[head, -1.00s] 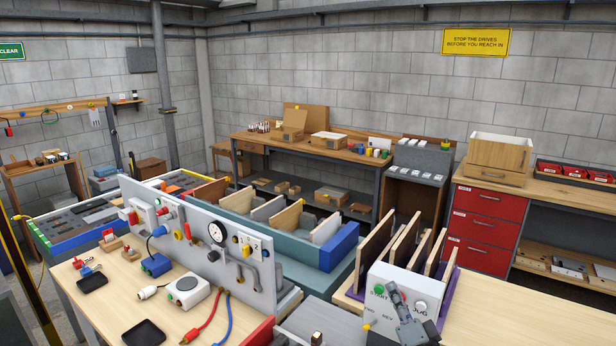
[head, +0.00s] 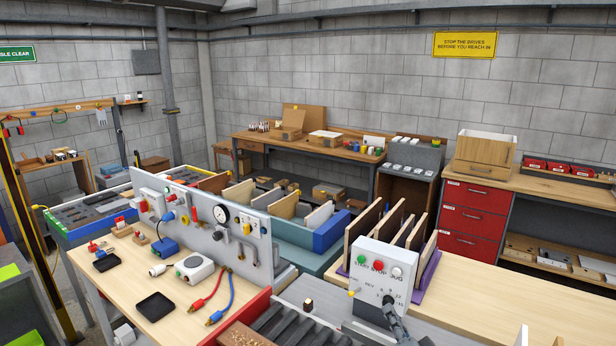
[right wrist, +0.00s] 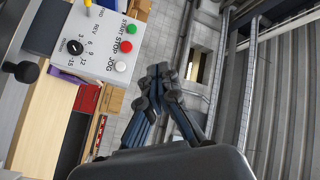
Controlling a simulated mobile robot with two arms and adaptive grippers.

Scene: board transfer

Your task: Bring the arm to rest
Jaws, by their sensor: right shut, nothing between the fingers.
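My right gripper (head: 388,300) shows at the bottom of the head view, in front of the lower face of a white control box (head: 368,268). It is shut and empty; its dark fingers also show together in the right wrist view (right wrist: 158,75). The box carries a green start button (head: 361,261), a red stop button (head: 378,266), a white jog button (head: 397,272) and a dial. In the right wrist view the control box (right wrist: 85,42) appears rotated, left of the fingers and apart from them. My left gripper is out of view.
Upright boards (head: 364,232) stand in a purple rack (head: 428,276) behind the box. A grey panel with a gauge (head: 205,232) stands left, with cables and black trays on the wooden bench (head: 120,285). The wooden top at right (head: 470,310) is mostly clear.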

